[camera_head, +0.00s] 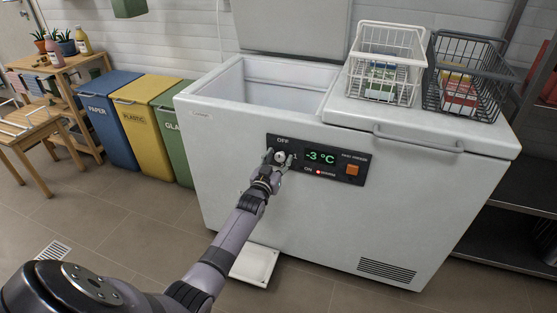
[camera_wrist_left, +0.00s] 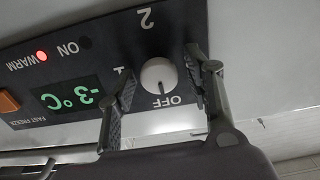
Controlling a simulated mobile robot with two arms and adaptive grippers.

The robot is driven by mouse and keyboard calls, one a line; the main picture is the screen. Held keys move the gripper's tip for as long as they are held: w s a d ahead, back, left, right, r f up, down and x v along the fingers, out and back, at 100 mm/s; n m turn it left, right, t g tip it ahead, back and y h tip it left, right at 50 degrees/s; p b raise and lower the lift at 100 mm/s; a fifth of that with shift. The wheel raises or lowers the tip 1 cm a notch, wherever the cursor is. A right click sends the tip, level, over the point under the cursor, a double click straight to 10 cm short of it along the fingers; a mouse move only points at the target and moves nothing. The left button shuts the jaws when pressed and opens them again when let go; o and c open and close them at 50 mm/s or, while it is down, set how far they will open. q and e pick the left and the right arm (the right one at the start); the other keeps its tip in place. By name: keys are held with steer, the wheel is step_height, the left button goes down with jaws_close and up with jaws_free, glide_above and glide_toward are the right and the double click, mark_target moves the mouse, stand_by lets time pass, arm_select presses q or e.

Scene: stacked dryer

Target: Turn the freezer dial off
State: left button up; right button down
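The white chest freezer (camera_head: 300,225) stands ahead, with a dark control panel (camera_head: 343,176) on its front. Its round white dial (camera_wrist_left: 158,76) shows in the wrist view; a dark mark on it appears to face the OFF label. It also shows in the head view (camera_head: 281,157). The display (camera_wrist_left: 71,94) reads -3 °C. My left gripper (camera_wrist_left: 162,66) is at the panel, its fingers open on either side of the dial. Gaps show between dial and fingers in the wrist view. I cannot tell whether a finger touches the panel. My right gripper is not in view.
The red WARM light (camera_wrist_left: 42,56) is lit. An orange fast-freeze switch (camera_head: 352,169) is right of the display. The freezer's left lid (camera_head: 292,25) is raised. A white basket (camera_head: 385,62) and a dark basket (camera_head: 466,75) rest on the right lid. Bins stand left.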

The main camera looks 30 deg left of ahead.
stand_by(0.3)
arm_select(q)
steer(key=v, duration=1.2)
